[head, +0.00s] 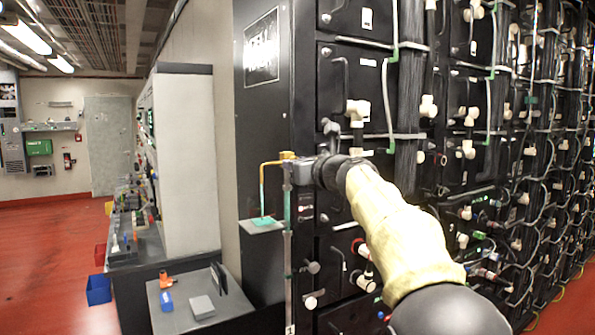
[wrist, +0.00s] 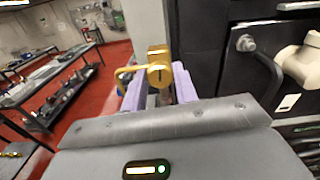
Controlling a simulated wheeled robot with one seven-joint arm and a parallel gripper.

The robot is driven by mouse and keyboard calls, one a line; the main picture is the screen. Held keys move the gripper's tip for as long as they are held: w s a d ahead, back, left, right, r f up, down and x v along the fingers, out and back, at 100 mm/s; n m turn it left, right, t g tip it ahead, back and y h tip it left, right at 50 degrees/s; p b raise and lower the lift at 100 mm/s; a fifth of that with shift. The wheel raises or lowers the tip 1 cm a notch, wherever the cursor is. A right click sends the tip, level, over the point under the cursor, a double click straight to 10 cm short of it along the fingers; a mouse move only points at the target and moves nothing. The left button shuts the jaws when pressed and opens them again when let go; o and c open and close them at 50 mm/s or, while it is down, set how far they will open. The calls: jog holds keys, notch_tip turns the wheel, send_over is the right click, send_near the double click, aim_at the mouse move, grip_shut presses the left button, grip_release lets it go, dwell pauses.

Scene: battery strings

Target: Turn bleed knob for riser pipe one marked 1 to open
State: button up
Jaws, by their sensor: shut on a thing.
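The bleed knob (wrist: 160,70) is a small brass-coloured fitting with a dark line on its round face, which looks upright in the wrist view. In the head view its brass top (head: 288,155) sits on the thin riser pipe (head: 288,250), which has a white tag marked 1 (head: 290,329) low down. A bent brass spout (head: 263,185) runs left and down from the fitting. My gripper (head: 302,172) is at the pipe's top. Its two pale purple pads (wrist: 184,84) stand either side of the knob, shut on it. The pads hide the knob's lower part.
Black battery racks (head: 340,100) with hoses and cables stand close on the right. A low grey table (head: 190,300) with loose items is at lower left. Red floor is open at far left.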

jog(key=shift+f+n, duration=0.25)
jog(key=shift+n, duration=0.35)
jog(key=o, duration=0.9)
jog(key=shift+o, duration=0.3)
jog(key=shift+r, duration=0.15)
jog(key=b+v, duration=0.5)
jog(key=v, duration=1.2)
jog(key=shift+s, duration=0.2)
